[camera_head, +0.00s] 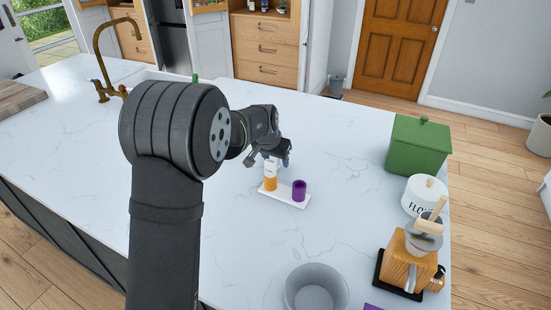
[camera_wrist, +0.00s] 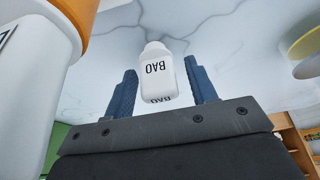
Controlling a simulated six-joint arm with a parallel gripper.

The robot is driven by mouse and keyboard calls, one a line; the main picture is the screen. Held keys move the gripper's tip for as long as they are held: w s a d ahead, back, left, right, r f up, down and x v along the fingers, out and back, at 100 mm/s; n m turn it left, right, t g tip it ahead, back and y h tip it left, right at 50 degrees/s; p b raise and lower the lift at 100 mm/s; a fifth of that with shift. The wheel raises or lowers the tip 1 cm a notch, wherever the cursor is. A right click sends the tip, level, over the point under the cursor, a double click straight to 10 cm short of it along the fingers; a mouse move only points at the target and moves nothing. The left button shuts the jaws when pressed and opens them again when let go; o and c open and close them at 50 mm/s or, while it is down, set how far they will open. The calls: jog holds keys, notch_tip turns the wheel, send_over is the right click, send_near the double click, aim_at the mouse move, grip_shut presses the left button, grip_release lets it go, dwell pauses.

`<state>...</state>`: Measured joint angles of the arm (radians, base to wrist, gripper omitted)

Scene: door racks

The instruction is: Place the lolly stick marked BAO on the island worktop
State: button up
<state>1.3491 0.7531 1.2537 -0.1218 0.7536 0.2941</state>
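The lolly stick marked BAO (camera_wrist: 160,72) is white with black letters, upside down in the wrist view. It sits between the two blue fingers of my gripper (camera_wrist: 160,68). Its narrow tip is free, with bare worktop beyond it, so it appears held clear of any holder. Narrow gaps seem to show beside it, and finger contact is not clear. In the head view my gripper (camera_head: 284,158) is just above a white rack (camera_head: 285,197) on the island worktop (camera_head: 345,150). The BAO stick is not clearly distinguishable there.
The rack has an orange holder (camera_head: 270,184) with a white piece above it, and an apparently empty purple holder (camera_head: 299,191). A green box (camera_head: 418,147), flour jar (camera_head: 424,196), wooden grinder (camera_head: 408,258) and grey bowl (camera_head: 316,290) stand to the right. Worktop behind the rack is clear.

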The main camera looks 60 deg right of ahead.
jog(key=v, duration=1.2)
jog(key=shift+r, duration=0.25)
jog(key=shift+f, duration=0.1)
jog(key=x, duration=1.2)
jog(key=shift+f, duration=0.25)
notch_tip(320, 180, up, 3)
jog(key=shift+r, duration=0.45)
jog(key=shift+f, duration=0.1)
